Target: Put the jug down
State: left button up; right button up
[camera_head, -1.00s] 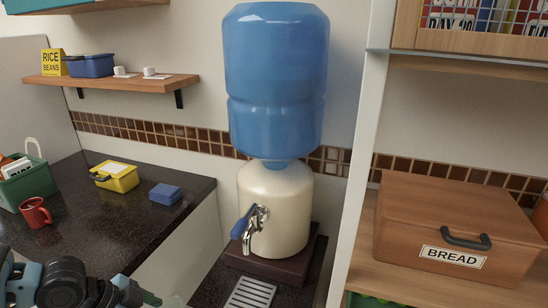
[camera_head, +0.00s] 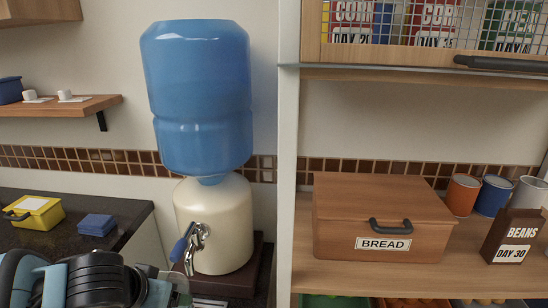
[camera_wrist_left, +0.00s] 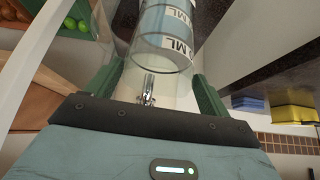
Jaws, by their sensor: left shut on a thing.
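The clear jug (camera_wrist_left: 165,38) shows at the top middle of the left wrist view, with white and blue bands marked "ML". My left gripper (camera_wrist_left: 155,82) has its green fingers on both sides of it and is shut on it. Whether the jug touches any surface cannot be told. In the head view my left arm is at the bottom left, and its fingertips and the jug are not clearly shown. The water dispenser (camera_head: 213,222), with a metal tap (camera_head: 194,243) and blue lever, stands just beyond. My right gripper is not in view.
A wooden bread box (camera_head: 375,215) sits on the right shelf (camera_head: 300,262), beside several cans and a beans packet (camera_head: 512,236). The left counter (camera_head: 125,212) holds a yellow box (camera_head: 35,212) and blue block (camera_head: 97,224). An upright post (camera_head: 288,150) stands between dispenser and shelf.

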pick_arm(q)
jog(key=shift+w+d+r+n+y, duration=0.2)
jog(key=shift+w+d+r+n, duration=0.15)
jog(key=shift+r, duration=0.2)
jog(key=shift+w+d+r+n+y, duration=0.2)
jog(key=shift+d+r+n, duration=0.2)
jog(key=shift+r, duration=0.1)
jog(key=shift+d+f, duration=0.1)
jog(key=shift+d, duration=0.1)
jog(key=shift+a, duration=0.25)
jog(key=shift+d, duration=0.15)
dwell(0.8)
dwell(0.7)
